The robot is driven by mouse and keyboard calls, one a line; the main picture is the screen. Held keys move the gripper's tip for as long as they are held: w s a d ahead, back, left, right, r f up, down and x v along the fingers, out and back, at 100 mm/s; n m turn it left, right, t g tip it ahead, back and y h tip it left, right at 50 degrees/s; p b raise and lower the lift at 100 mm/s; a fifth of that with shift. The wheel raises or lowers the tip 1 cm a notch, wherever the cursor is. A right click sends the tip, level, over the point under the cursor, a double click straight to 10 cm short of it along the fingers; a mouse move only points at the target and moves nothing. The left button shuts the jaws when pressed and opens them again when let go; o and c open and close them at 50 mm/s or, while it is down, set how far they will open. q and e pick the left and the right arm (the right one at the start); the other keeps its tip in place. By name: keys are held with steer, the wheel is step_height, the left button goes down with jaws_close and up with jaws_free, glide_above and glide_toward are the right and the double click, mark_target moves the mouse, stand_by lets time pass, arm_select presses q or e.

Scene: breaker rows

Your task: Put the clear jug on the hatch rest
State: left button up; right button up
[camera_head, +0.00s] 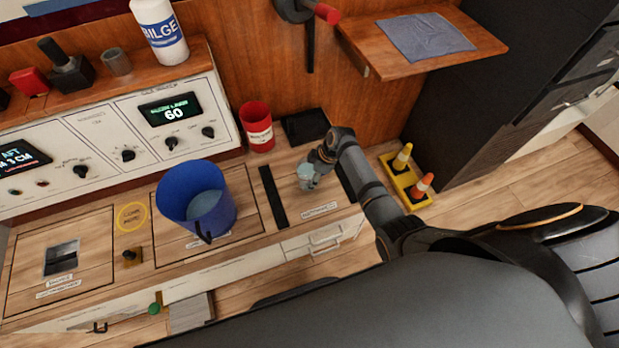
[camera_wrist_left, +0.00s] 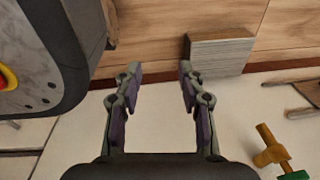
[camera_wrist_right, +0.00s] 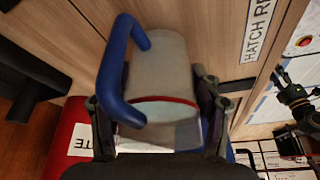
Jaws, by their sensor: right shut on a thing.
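The clear jug (camera_head: 307,178) is at the right end of the bench in the head view. In the right wrist view the jug (camera_wrist_right: 163,72) fills the middle, with a blue handle and a red line round it. My right gripper (camera_head: 318,160) is shut on the jug, a finger on each side. The hatch rest's label (camera_head: 319,210) is at the bench's front edge near the jug, and it also shows in the right wrist view (camera_wrist_right: 257,32). I cannot tell whether the jug touches the bench. My left gripper (camera_wrist_left: 157,82) is open and empty.
A blue bucket (camera_head: 196,200) stands left of the jug. A red waste cup (camera_head: 257,127) and a black tray (camera_head: 305,127) are behind. A dark strip (camera_head: 273,196) lies between bucket and jug. Two cones on a yellow base (camera_head: 392,178) stand to the right.

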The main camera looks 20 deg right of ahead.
steer(key=shift+f, duration=0.15)
arm_select(q)
steer(key=shift+w+r, duration=0.15)
steer(key=shift+w, duration=0.15)
arm_select(e)
steer(key=shift+f, duration=0.2)
steer(key=o, duration=1.6)
steer(key=shift+s, duration=0.1)
arm_select(q)
steer(key=shift+w, duration=0.25)
